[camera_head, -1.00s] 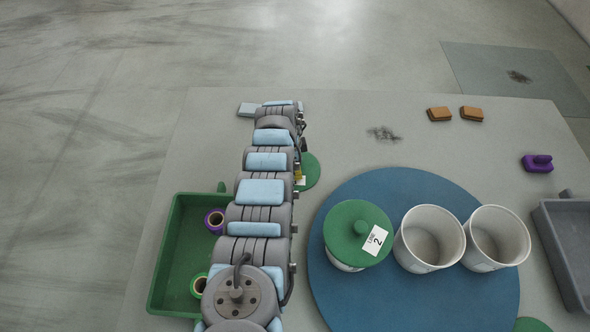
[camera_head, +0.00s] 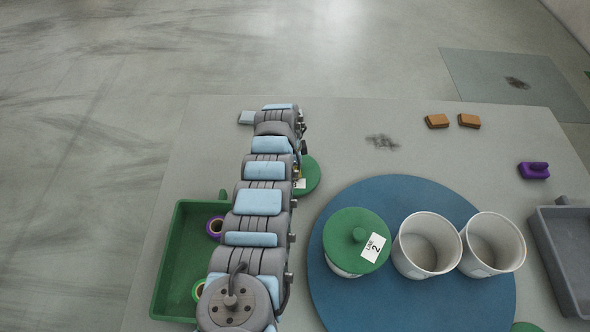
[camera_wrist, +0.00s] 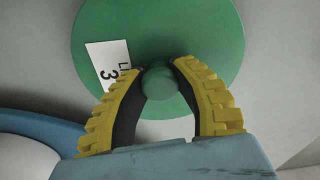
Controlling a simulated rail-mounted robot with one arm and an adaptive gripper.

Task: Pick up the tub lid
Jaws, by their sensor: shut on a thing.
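A green tub lid (camera_wrist: 205,40) with a round knob and a white label reading 3 fills the top of the wrist view. In the head view the lid (camera_head: 310,176) shows partly, behind my arm, left of the blue round mat. My gripper (camera_wrist: 160,75) has yellow ribbed fingers with black inner pads, shut on the lid's knob (camera_wrist: 159,84). In the head view the gripper is mostly hidden by my arm. I cannot tell whether the lid is clear of the table.
The blue mat (camera_head: 400,187) holds a tub with a green lid (camera_head: 345,226) labelled 2 and two open white tubs (camera_head: 427,245), (camera_head: 493,244). A green tray (camera_head: 180,262) with rolls stands left. A grey tray (camera_head: 565,250), purple object (camera_head: 534,170) and brown blocks (camera_head: 437,121), (camera_head: 469,120) lie right.

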